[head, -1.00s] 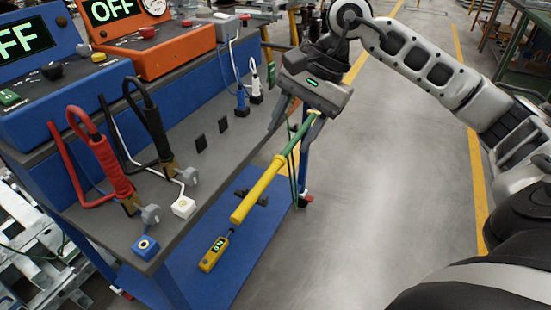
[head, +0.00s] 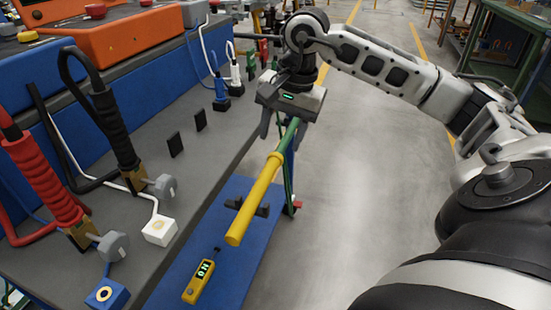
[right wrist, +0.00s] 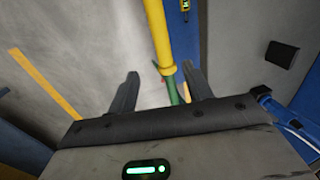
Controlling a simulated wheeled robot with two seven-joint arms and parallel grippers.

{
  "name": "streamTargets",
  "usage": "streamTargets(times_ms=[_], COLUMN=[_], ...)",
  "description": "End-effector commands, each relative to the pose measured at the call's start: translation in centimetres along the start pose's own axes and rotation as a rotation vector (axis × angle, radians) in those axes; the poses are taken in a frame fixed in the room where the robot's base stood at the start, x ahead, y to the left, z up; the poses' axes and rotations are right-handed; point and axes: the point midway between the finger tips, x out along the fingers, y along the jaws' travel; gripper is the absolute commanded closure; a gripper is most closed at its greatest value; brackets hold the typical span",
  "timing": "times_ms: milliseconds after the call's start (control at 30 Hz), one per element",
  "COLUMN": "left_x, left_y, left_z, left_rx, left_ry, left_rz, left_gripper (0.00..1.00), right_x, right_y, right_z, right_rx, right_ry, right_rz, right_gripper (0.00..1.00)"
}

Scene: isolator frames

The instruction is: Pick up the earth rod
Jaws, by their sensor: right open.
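The earth rod has a thick yellow section (head: 255,200) and a thinner green section (head: 290,135). It slants beside the bench's right side, with its green end up at my right gripper (head: 284,130). In the right wrist view the yellow section (right wrist: 158,35) comes down from the top and the green part shows between my right gripper's (right wrist: 162,78) spread fingers. My right gripper is open, and the fingers look apart from the rod. What bears the rod is unclear. My left gripper is not in view.
The grey bench top (head: 215,150) carries red and black cable clamps, plugs and an orange box (head: 130,30). A yellow meter (head: 198,282) and black clips (head: 246,207) are by the blue lower shelf (head: 220,225). The floor (head: 350,150) to the right is clear.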

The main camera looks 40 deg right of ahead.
Motion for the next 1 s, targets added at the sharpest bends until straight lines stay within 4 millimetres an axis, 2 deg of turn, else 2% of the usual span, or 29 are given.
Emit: streamTargets(times_ms=[33, 133, 467, 700, 800, 1000], left_x=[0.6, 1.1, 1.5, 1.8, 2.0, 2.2], left_y=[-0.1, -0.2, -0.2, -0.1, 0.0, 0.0], left_z=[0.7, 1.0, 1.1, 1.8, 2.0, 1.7], left_rx=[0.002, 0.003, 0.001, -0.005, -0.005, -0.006], left_ry=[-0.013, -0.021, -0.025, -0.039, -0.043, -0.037], left_rz=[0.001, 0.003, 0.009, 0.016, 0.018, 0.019], left_gripper=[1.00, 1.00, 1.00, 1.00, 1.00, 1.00], right_x=[1.3, 2.9, 5.0, 8.6, 9.3, 9.3], right_y=[0.1, 0.0, -0.1, -0.5, -0.5, -0.5], right_z=[0.1, 0.1, -0.1, -0.3, -0.3, -0.4], right_rx=[0.000, 0.000, 0.001, 0.000, 0.000, 0.000], right_ry=[-0.003, -0.003, -0.003, -0.004, -0.002, -0.001], right_rz=[0.002, 0.001, 0.000, 0.001, -0.001, -0.001], right_gripper=[0.50, 0.50, 0.50, 0.50, 0.50, 0.50])
